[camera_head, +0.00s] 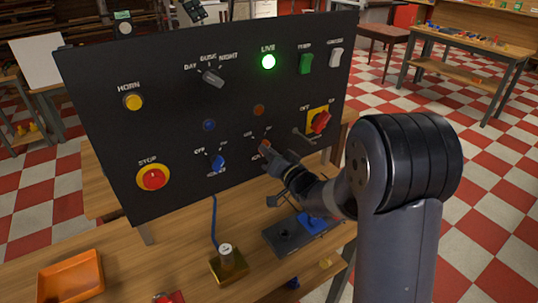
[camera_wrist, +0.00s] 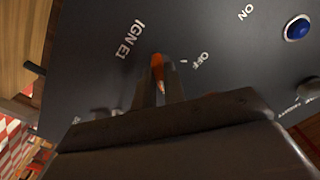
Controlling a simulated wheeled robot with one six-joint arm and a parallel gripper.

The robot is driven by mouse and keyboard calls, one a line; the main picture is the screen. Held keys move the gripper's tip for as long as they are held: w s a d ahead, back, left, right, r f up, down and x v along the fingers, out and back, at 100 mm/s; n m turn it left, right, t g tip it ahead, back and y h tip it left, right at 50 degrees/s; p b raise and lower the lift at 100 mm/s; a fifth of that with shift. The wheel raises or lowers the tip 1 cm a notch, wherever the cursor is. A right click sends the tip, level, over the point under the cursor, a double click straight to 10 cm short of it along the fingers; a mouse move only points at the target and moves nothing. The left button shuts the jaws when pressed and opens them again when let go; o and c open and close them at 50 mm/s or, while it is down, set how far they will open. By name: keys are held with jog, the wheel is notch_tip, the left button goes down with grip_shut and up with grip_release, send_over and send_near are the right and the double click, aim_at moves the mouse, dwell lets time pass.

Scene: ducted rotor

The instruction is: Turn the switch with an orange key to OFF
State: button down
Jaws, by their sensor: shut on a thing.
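The orange key (camera_wrist: 157,68) stands out from the black panel in the wrist view, between the two fingers of my gripper (camera_wrist: 158,92). My gripper is shut on it. The white word OFF is printed just right of the key, with a short white tick beside it, and ON is farther up and right. In the head view my gripper (camera_head: 268,153) reaches the lower middle of the panel, and a bit of the orange key (camera_head: 264,143) shows at its tips. My fingers hide much of the switch, and I cannot tell exactly which mark the key points to.
The black panel (camera_head: 110,95) also carries a blue-key switch (camera_head: 218,163) to the left and a red rotary switch on yellow (camera_head: 319,121) to the right. A red stop button (camera_head: 153,177) and a lit green lamp (camera_head: 268,62) are farther off. An orange tray (camera_head: 70,278) lies on the bench.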

jog(key=shift+n+b, duration=6.9)
jog(key=shift+n, duration=0.6)
jog(key=c, duration=1.5)
grip_release()
jog(key=shift+d, duration=0.1)
